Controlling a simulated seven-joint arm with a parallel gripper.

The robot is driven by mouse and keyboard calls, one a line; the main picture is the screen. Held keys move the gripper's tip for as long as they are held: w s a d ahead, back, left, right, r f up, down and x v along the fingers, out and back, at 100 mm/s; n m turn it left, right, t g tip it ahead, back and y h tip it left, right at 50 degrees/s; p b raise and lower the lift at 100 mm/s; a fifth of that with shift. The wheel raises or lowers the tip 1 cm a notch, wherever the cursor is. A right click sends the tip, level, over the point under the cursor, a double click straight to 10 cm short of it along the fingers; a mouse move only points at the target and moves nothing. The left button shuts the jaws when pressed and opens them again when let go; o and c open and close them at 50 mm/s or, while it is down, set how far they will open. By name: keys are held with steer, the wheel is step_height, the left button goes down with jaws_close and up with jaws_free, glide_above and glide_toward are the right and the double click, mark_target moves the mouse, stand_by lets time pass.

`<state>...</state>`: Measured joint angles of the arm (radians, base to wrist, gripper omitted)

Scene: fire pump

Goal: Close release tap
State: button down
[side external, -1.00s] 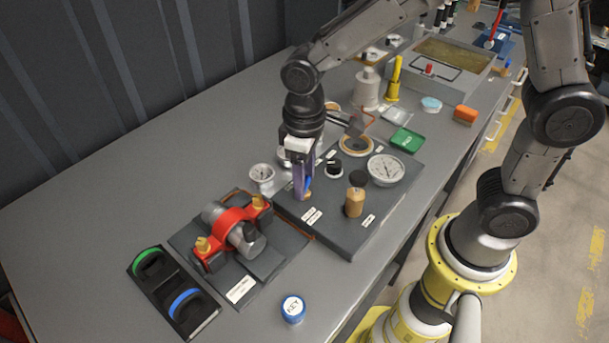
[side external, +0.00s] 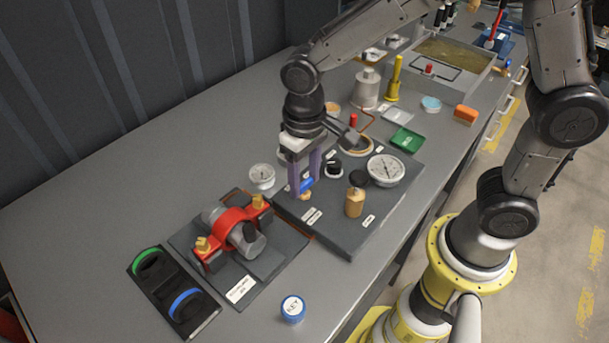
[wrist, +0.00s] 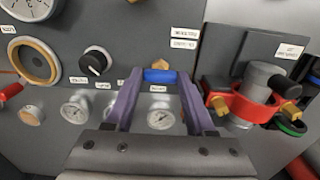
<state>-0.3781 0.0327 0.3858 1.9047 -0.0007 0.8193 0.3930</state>
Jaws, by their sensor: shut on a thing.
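The release tap is a small brass valve (side external: 305,195) with a blue handle (side external: 306,184), on the grey panel's (side external: 340,222) left part. My gripper (side external: 305,188) points down at it, its purple fingers on either side of the blue handle. In the wrist view the blue handle (wrist: 160,76) lies crosswise between the fingertips, with a bit of brass showing behind it. My gripper is shut on this handle. The label text beside the tap is too small to read surely.
A black knob (side external: 334,167), a large white gauge (side external: 385,170) and a brass cylinder with a black top (side external: 355,198) stand close by on the panel. A red-clamped pump part (side external: 233,230) is at left. A small gauge (side external: 262,176) stands behind the tap.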

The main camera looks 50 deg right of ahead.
mark_target(305, 182)
steer(key=shift+r, duration=0.1)
steer(key=shift+c, duration=1.2)
jaws_free()
step_height(305, 182, up, 14)
